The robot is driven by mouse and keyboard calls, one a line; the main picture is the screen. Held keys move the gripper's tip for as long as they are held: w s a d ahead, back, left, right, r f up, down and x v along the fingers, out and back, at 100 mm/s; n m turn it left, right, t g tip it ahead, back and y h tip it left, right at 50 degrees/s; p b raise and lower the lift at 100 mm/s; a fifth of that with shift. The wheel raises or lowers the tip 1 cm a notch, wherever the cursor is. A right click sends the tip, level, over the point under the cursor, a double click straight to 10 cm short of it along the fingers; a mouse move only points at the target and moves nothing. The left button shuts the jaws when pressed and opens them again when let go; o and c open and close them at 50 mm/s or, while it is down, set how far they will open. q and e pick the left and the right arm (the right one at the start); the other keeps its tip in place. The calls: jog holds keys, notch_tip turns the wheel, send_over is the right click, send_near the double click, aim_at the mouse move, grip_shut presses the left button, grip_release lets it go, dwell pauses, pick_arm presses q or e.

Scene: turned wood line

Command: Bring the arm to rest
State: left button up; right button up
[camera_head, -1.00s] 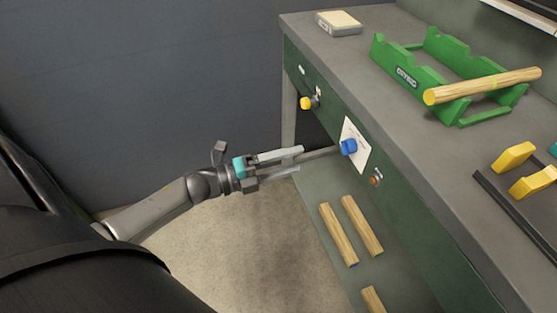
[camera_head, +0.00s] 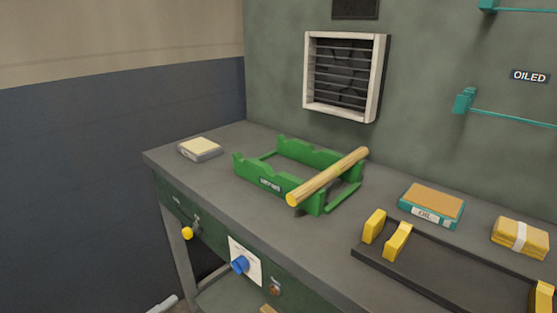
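Only a pale, light grey tip (camera_head: 163,304) of what looks like my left gripper shows at the bottom edge, left of the bench front. The rest of it is cut off, so its opening and any contents are hidden. My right gripper is not in view.
The grey bench (camera_head: 215,185) carries a green rack (camera_head: 275,188) with a wooden rod (camera_head: 328,177) lying across its right end. A pale block (camera_head: 200,148), black tray (camera_head: 445,275), oil box (camera_head: 432,205) and yellow bundle (camera_head: 519,237) also lie there. A vent (camera_head: 344,76) is behind.

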pick_arm(q)
jog(key=s+a+f+n+g+y+p, duration=0.1)
jog(key=s+f+n+g+y, duration=0.15)
jog(key=f+n, duration=0.35)
jog(key=s+a+f+n+g+y, duration=0.1)
jog(key=s+a+f+n+y, duration=0.2)
jog(key=f, duration=0.5)
jog(key=s+f+n+g+y+p, duration=0.1)
jog(key=s+f+n+y, duration=0.3)
jog(key=f, duration=0.4)
jog(key=s+d+f+n+g, duration=0.2)
jog(key=s+f+n, duration=0.1)
jog(key=s, duration=0.3)
jog(key=s+d+f+n+g+p, duration=0.1)
jog(key=s+d+f+n+g, duration=0.1)
jog(key=s, duration=0.5)
jog(key=s+d+f+n+g, duration=0.2)
jog(key=s+f+n+g, duration=0.1)
jog(key=s+f, duration=0.3)
jog(key=shift+s+d+f+n+g, duration=0.3)
jog(key=shift+s+g, duration=0.15)
jog(key=shift+g, duration=0.2)
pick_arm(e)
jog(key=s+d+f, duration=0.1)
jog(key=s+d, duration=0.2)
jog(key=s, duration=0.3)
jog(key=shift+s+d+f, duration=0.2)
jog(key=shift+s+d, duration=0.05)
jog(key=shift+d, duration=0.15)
